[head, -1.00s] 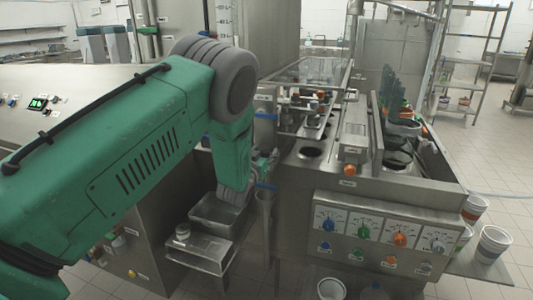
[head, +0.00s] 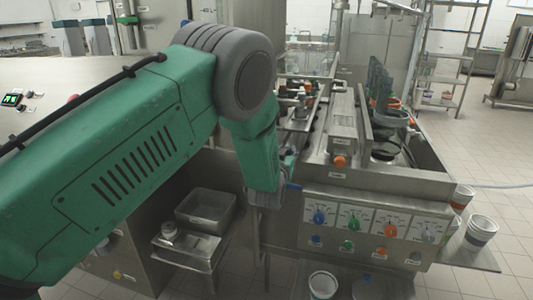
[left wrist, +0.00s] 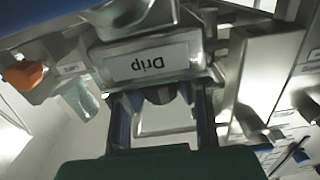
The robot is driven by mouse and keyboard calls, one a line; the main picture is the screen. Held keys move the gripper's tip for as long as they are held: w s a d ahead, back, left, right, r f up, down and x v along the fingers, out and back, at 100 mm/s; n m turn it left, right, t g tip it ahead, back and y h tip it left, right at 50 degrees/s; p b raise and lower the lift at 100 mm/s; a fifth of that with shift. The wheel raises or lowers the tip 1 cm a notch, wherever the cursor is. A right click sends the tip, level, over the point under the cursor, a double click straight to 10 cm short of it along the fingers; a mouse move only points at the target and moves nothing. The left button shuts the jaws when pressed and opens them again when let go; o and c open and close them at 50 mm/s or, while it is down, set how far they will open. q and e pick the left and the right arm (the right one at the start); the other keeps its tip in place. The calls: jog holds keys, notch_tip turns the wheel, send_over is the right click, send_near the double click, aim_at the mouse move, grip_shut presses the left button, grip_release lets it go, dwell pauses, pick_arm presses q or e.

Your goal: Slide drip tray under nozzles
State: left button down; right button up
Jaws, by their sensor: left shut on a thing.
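The drip tray (left wrist: 150,62) fills the upper middle of the left wrist view, a metal part with a white label reading "Drip" upside down. My left gripper (left wrist: 160,97) is shut on its near edge, one dark finger at each side. In the head view my left gripper (head: 265,198) is low at the left front corner of the filling machine (head: 380,185), mostly hidden by my green arm. The tray cannot be made out there. The nozzles are not clearly visible in either view.
White cups (head: 481,232) stand at the far right. An orange knob (left wrist: 24,74) shows in the wrist view.

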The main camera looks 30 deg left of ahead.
pick_arm(q)
jog(key=shift+w+d+r, duration=0.15)
jog(key=shift+d, duration=0.55)
jog(key=shift+a, duration=0.15)
